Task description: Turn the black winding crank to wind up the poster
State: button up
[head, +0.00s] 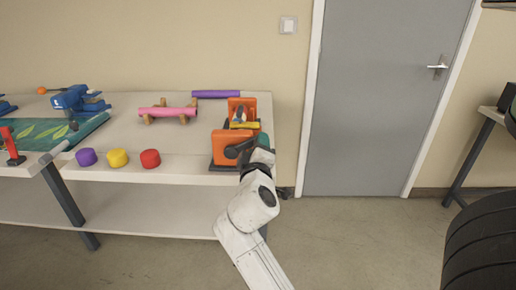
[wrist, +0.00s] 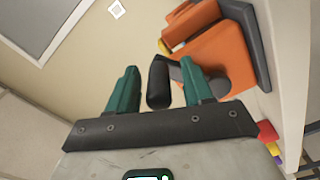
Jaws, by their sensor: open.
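The winder has orange upright blocks (head: 225,145) and stands at the right end of the white table, with a yellow roll (head: 244,125) between them. Its black winding crank (head: 238,149) is on the near side, partly covered by my arm. In the wrist view the crank's black handle (wrist: 158,84) shows between the two green fingers of my gripper (wrist: 160,88), with gaps on both sides. My gripper is open. A green poster with leaf shapes (head: 45,131) lies flat at the table's left; I cannot tell whether it is the one for the winder.
Purple (head: 86,157), yellow (head: 117,158) and red (head: 150,158) round pieces stand along the front edge. A pink roll (head: 167,112) rests on wooden supports, and a purple roll (head: 215,94) lies behind. A grey door (head: 385,90) is right of the table, with clear floor before it.

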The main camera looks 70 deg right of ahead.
jog(key=v, duration=1)
jog(key=shift+a+b, duration=0.25)
jog(key=shift+b, duration=0.1)
jog(key=shift+s, duration=0.1)
jog(key=s+a+f+g+y+p, duration=0.1)
jog(key=a+f+y+p, duration=0.35)
jog(key=f, duration=0.25)
jog(key=s+a+f+g+y+p, duration=0.1)
jog(key=s+a+f+y+p, duration=0.15)
jog(key=f+y, duration=0.35)
jog(key=s+a+f+g+y+p, duration=0.1)
jog(key=s+a+f+y, duration=0.2)
jog(key=a, duration=0.3)
jog(key=s+a+f+g+y+p, duration=0.2)
jog(key=s+a+f+y, duration=0.1)
jog(key=a, duration=0.3)
jog(key=shift+s+a+f+n+p, duration=0.3)
jog(key=shift+s+f+n, duration=0.1)
jog(key=shift+f, duration=0.35)
